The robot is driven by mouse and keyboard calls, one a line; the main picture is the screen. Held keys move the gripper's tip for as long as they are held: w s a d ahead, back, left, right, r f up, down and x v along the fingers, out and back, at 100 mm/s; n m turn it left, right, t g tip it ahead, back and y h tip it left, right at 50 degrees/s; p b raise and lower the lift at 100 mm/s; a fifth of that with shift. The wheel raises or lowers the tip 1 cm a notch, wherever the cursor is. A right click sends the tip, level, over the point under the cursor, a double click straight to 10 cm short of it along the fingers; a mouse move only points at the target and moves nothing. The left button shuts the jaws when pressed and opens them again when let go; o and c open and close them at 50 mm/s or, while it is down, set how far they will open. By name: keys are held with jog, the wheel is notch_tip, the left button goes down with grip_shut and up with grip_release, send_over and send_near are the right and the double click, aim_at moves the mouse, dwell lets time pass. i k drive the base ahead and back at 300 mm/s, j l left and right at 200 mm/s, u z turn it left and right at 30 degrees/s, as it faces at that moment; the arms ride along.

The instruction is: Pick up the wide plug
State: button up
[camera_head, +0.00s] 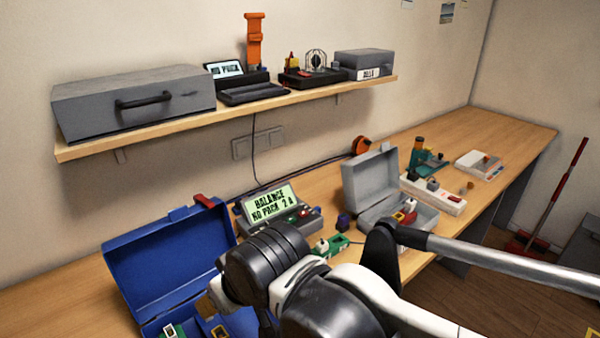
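I cannot tell for certain which small part is the wide plug. A small green piece with a white top (330,245) lies on the workbench between the charger and the grey case. Another green and white piece (170,331) and a yellow piece (219,331) sit in the open blue case at the lower left. A red and yellow piece (405,216) sits in the open grey case. My arm fills the lower middle and covers part of the bench. My gripper's fingertips do not show.
The workbench (510,132) holds the blue case (160,255), a charger with a lit "BALANCE NO PACK" screen (270,206), the grey case (370,180) and a white power strip (435,196). A loaded wall shelf (225,115) overhangs the back. The bench's far right end is clear.

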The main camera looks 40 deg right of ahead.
aim_at(410, 204)
jog(key=z, duration=2.15)
jog(key=i+l+u, duration=0.25)
jog(key=u, duration=0.2)
jog(key=i+l+u, duration=0.15)
jog(key=l+u, duration=0.3)
jog(key=i+l+u, duration=0.15)
jog(key=u, duration=0.25)
jog(key=l+u, duration=0.45)
jog(key=i+l, duration=0.05)
jog(key=l, duration=0.05)
